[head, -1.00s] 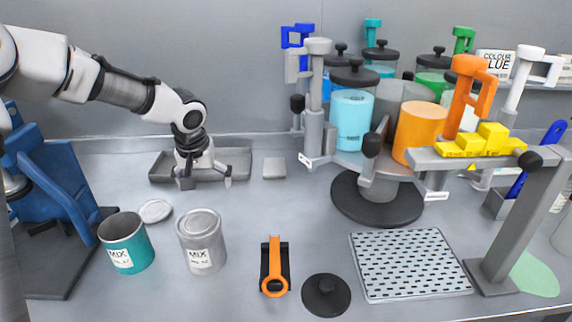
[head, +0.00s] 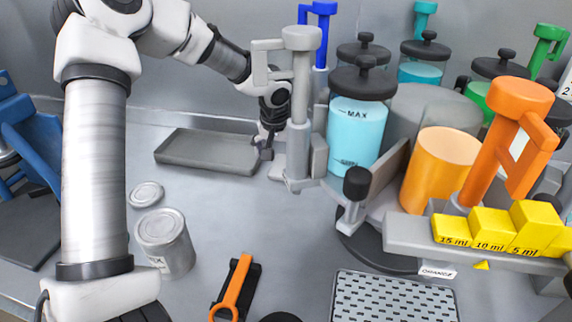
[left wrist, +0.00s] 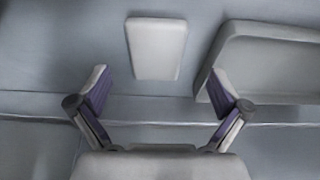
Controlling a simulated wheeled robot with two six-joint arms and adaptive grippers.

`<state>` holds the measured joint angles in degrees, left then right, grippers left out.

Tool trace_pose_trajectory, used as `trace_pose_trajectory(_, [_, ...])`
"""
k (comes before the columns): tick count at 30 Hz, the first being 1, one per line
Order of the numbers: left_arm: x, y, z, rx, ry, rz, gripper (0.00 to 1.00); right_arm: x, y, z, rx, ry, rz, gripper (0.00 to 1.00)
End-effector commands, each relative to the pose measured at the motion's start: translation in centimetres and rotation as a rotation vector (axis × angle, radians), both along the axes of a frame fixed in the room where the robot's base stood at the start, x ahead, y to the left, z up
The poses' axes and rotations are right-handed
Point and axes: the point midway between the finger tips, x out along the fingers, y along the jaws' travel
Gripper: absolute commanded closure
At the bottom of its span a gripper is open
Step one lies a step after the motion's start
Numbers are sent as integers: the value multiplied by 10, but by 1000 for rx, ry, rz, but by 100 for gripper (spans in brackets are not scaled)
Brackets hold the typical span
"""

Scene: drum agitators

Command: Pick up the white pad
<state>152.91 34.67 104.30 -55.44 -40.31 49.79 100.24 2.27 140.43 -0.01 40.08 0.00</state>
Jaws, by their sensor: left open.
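The white pad (left wrist: 157,48) is a small, pale rounded rectangle lying flat on the grey bench. In the left wrist view it is ahead of the fingers and centred between them, not touching either. In the head view only part of the pad (head: 278,171) shows, between my left gripper and the grey dispenser stand. My left gripper (head: 268,150) is low over the bench beside that stand. The left wrist view shows its two fingers (left wrist: 158,82) spread wide with nothing between them. My right gripper is not in view.
A shallow grey tray (head: 195,165) lies left of the pad, close to one finger. The grey dispenser stand (head: 299,140) rises just right. A grey can (head: 165,240), an orange-handled tool (head: 236,288) and a perforated mat (head: 390,300) are nearer. The middle bench is clear.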

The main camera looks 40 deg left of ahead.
Motion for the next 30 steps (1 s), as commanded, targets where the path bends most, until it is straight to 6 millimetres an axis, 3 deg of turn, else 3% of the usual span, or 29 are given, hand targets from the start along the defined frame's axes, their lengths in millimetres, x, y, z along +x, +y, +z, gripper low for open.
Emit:
trace_pose_trajectory(6, [11,7,-34,1,5,1,0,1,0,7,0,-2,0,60])
trace_pose_trajectory(13, [13,8,-37,0,1,0,0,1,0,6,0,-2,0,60])
trace_pose_trajectory(14, [13,8,-37,0,1,0,7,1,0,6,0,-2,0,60])
trace_pose_trajectory(17, [13,7,-37,0,1,0,42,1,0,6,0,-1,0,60])
trace_pose_trajectory(18, [12,7,-37,0,1,0,49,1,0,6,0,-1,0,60])
trace_pose_trajectory(30, [12,8,-32,0,2,0,49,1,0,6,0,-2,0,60])
